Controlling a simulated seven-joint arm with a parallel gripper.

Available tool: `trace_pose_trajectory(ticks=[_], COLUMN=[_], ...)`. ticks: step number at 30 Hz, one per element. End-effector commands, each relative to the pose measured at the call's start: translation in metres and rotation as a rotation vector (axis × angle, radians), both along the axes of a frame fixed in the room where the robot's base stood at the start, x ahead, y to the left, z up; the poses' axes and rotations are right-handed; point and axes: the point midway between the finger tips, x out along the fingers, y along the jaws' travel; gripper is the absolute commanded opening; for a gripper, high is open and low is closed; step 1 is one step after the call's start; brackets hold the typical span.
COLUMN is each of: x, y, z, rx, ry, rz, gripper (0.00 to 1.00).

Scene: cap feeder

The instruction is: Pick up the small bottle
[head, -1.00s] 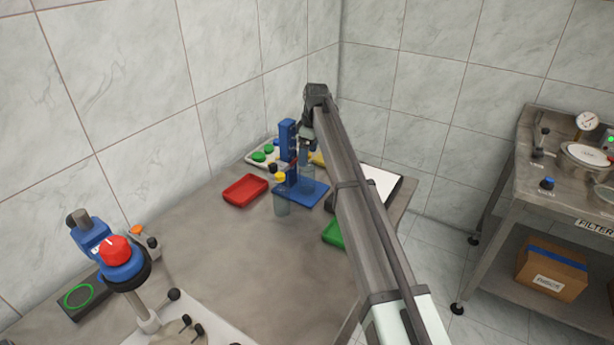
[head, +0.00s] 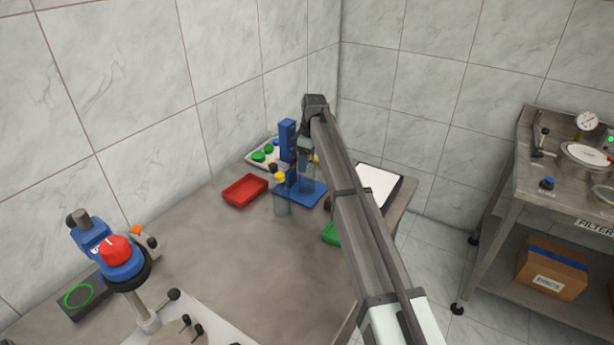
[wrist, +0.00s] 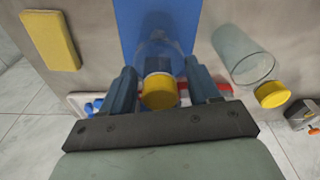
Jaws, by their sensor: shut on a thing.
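A clear small bottle (wrist: 158,45) with a dark neck and a yellow cap (wrist: 160,93) is between the two fingers of my gripper (wrist: 161,68) in the wrist view. My gripper is shut on it. In the head view my gripper (head: 305,150) is over the blue feeder base (head: 312,193), and the clear bottle body (head: 307,180) shows faintly below it. The arm hides part of this area, and I cannot tell if the bottle touches the base. A second clear container (wrist: 240,52) lies to the right in the wrist view, with another yellow cap (wrist: 272,95) at its end.
A blue post (head: 287,140) rises close to my gripper. A red tray (head: 245,190), a green tray (head: 331,233), a white tray (head: 252,157) with green caps and a clipboard (head: 379,186) are around it. A blue device with a red knob (head: 116,250) is at front left. The table's middle is clear.

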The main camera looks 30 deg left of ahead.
Motion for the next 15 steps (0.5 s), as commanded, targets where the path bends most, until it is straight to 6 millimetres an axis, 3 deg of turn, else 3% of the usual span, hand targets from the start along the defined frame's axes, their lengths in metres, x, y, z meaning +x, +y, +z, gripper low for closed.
trace_pose_trajectory(ticks=[13,15], x=[-0.0002,-0.0002], y=[0.0000,0.0000], z=[-0.0001,0.0003], rx=[0.000,0.000], ry=[0.001,0.000], rz=[0.000,0.000], gripper=[0.01,0.00])
